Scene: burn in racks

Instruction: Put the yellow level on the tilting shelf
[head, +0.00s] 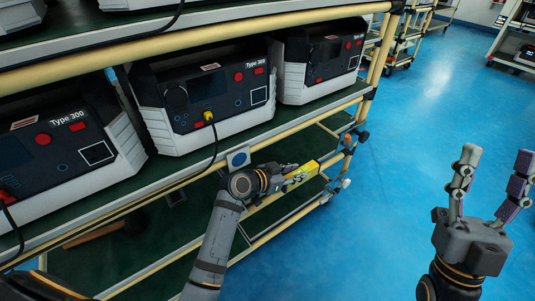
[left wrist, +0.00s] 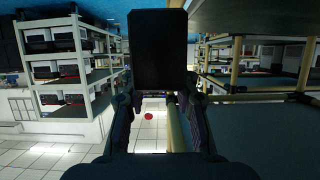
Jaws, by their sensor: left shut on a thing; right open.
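The yellow level (head: 304,171) is in the fingers of my left gripper (head: 288,177), which is shut on it in the head view. The level is held beside the front of the rack, over its lower green shelves; I cannot tell whether it touches one. Which shelf is the tilting one is not clear; a lower green shelf (head: 262,221) with tan pipe edges lies below and behind the gripper. My right gripper (head: 496,172) is open and empty over the blue floor, right of the rack.
Several Type 300 units (head: 203,92) stand on the upper shelf, with a yellow plug and black cable (head: 213,135) hanging near my left arm. A hammer (head: 97,235) lies on a lower shelf. The blue floor (head: 410,120) on the right is clear.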

